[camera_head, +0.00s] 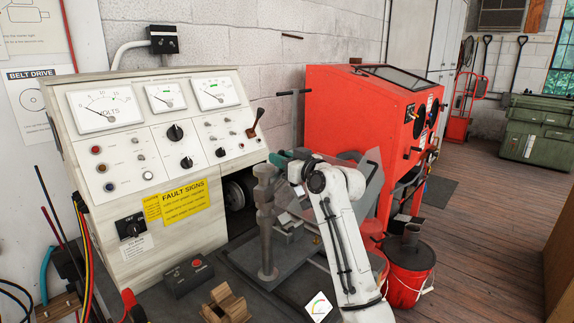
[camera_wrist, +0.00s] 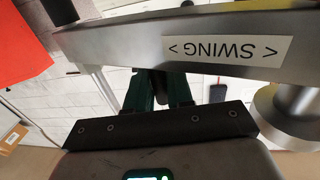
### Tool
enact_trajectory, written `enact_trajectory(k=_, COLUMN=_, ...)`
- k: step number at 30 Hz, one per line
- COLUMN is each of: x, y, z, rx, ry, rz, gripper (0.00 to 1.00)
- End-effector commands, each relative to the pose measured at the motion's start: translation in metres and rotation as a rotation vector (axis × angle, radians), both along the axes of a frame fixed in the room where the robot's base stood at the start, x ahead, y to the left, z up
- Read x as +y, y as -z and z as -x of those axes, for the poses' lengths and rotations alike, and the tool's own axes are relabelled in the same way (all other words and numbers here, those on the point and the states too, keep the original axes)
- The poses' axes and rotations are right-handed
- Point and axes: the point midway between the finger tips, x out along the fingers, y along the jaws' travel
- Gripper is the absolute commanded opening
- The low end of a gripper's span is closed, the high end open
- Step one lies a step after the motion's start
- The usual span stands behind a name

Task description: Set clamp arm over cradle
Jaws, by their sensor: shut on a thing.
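The clamp arm (camera_wrist: 175,42) is a grey metal bar labelled "SWING", crossing the upper part of the wrist view. My gripper (camera_wrist: 160,74) has green fingers that reach up to this bar and are shut on it; the bar hides their tips. In the head view my gripper (camera_head: 284,160) is beside the top of an upright grey post (camera_head: 266,225) on the bench. My white arm covers much of the area right of the post. I cannot clearly make out the cradle or whether the bar lies over it.
The test panel (camera_head: 160,140) with dials stands at the left. A clear guard (camera_head: 371,165) and a red cabinet (camera_head: 345,110) are to the right. A tan notched block (camera_head: 226,303) and switch box (camera_head: 188,277) sit in front.

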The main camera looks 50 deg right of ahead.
Motion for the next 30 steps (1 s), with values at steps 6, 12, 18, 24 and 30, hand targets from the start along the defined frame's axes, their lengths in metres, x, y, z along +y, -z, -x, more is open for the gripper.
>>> enact_trajectory(k=6, x=0.005, y=0.001, z=-0.0074, rx=0.001, ry=-0.003, rz=-0.002, gripper=0.0)
enact_trajectory(k=12, x=0.006, y=0.0008, z=-0.0091, rx=0.002, ry=-0.003, rz=-0.002, gripper=0.0)
enact_trajectory(k=18, x=0.0064, y=0.0009, z=-0.0094, rx=0.003, ry=-0.004, rz=-0.003, gripper=0.0)
enact_trajectory(k=24, x=0.0067, y=0.0012, z=-0.0094, rx=0.003, ry=-0.004, rz=-0.003, gripper=0.29)
enact_trajectory(k=30, x=0.0055, y=0.0008, z=-0.0089, rx=0.002, ry=-0.002, rz=-0.003, gripper=0.38)
